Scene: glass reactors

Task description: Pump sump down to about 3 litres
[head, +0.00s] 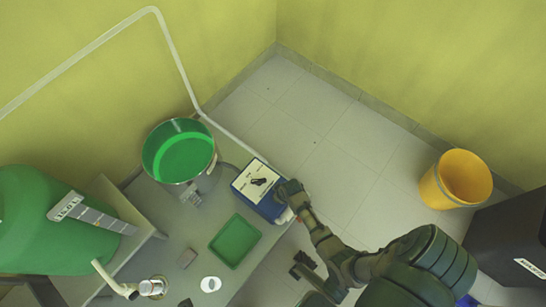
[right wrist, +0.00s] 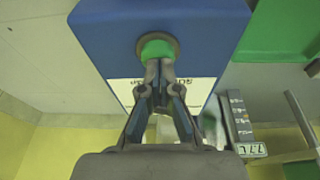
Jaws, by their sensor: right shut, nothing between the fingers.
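A blue control box (head: 270,206) stands at the right edge of the grey bench, with a white panel and black knob (head: 259,181) on top. My right gripper (head: 293,197) is at the box's right side. In the right wrist view, my shut, empty right gripper (right wrist: 159,66) has its fingertips at a round green button (right wrist: 158,47) in a brown ring on the blue box (right wrist: 215,35). I cannot tell whether they touch it. A round open vessel (head: 180,137) holds green liquid. A large green tank (head: 30,225) carries a marked strip (head: 92,214). Neither is readable as the sump. My left gripper is out of view.
A green tray (head: 235,240) lies on the bench (head: 195,238) near the box. A white pipe (head: 174,52) runs along the wall to the bench. The tiled floor between is clear.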

